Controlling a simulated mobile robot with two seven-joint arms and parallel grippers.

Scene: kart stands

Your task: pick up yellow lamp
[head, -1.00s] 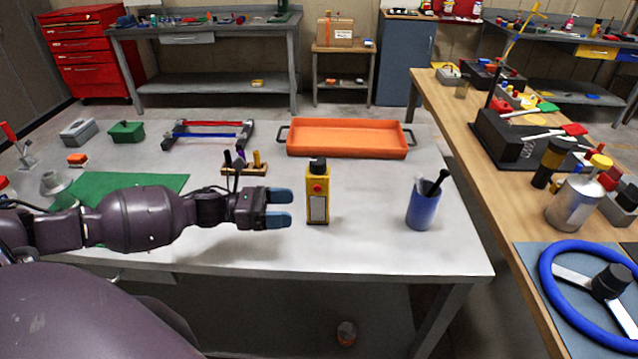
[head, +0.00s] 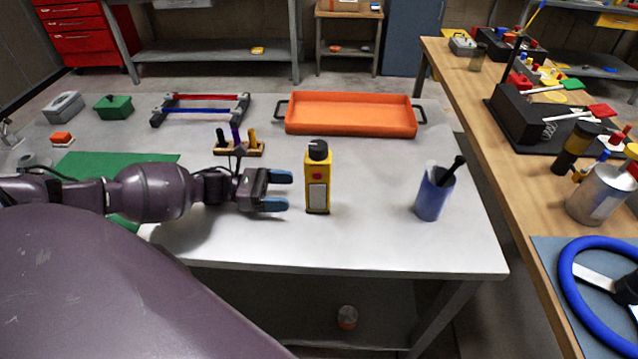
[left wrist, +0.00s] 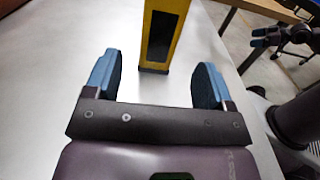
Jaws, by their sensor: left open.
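The yellow lamp (head: 318,180) stands upright on the grey table, a boxy body with a black knob on top, a red button and a pale front panel. My left gripper (head: 284,190) is open just left of the lamp, with its blue fingertips pointing at it. In the left wrist view the lower part of the lamp (left wrist: 162,38) is ahead of the open fingers (left wrist: 157,80), roughly centred between them and apart from them. The lamp's top is cut off there. My right gripper (left wrist: 270,36) shows at the upper right of the left wrist view, small and dark.
A blue cup (head: 431,197) with dark tools stands right of the lamp. An orange tray (head: 350,128) lies behind it. A small wooden rack (head: 238,150) stands behind my left gripper. The table between lamp and cup is clear.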

